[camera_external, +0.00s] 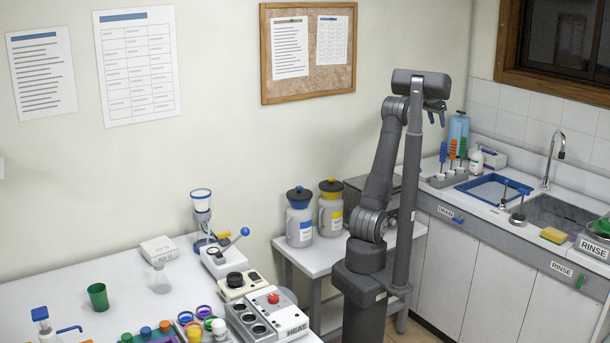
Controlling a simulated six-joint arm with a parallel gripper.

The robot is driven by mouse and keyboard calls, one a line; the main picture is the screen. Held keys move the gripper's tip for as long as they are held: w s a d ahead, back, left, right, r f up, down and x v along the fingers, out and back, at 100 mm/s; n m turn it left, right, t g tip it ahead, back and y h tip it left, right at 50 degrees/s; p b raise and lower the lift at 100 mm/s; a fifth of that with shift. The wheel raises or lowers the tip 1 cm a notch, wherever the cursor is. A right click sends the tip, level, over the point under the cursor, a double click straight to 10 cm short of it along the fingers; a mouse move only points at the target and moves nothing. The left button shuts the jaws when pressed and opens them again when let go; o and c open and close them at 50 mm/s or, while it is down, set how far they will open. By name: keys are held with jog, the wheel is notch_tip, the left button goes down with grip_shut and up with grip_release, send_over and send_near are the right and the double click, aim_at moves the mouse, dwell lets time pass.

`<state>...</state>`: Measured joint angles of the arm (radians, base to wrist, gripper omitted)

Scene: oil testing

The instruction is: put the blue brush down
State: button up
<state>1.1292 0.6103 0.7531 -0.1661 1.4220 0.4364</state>
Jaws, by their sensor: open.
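The blue brush (443,152) stands upright in a grey holder (447,181) on the counter at the right. An orange brush (453,149) and a green brush (463,147) stand beside it in the same holder. My gripper (436,121) is open and empty, pointing down above the brushes. It is apart from the blue brush, with a visible gap below the fingers. The lower ends of the brushes are small and hard to make out.
A blue bottle (458,128) and a white pump bottle (477,158) stand close behind the holder. A blue-rimmed tray (510,178), a sink (555,211) and a tap (552,160) lie to the right. A yellow sponge (553,235) is near the front edge.

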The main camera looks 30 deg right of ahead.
jog(key=w+d+f+n+t+h, duration=0.1)
jog(key=w+f+n+t+h, duration=0.15)
jog(key=w+f+t, duration=0.45)
jog(key=m+g+h, duration=0.3)
jog(key=g+h, duration=0.4)
jog(key=h, duration=0.4)
send_near(442, 153)
jog(key=shift+n, duration=0.25)
jog(key=d, duration=1.3)
jog(key=shift+w+f, duration=0.1)
jog(key=shift+f, duration=0.1)
grip_shut()
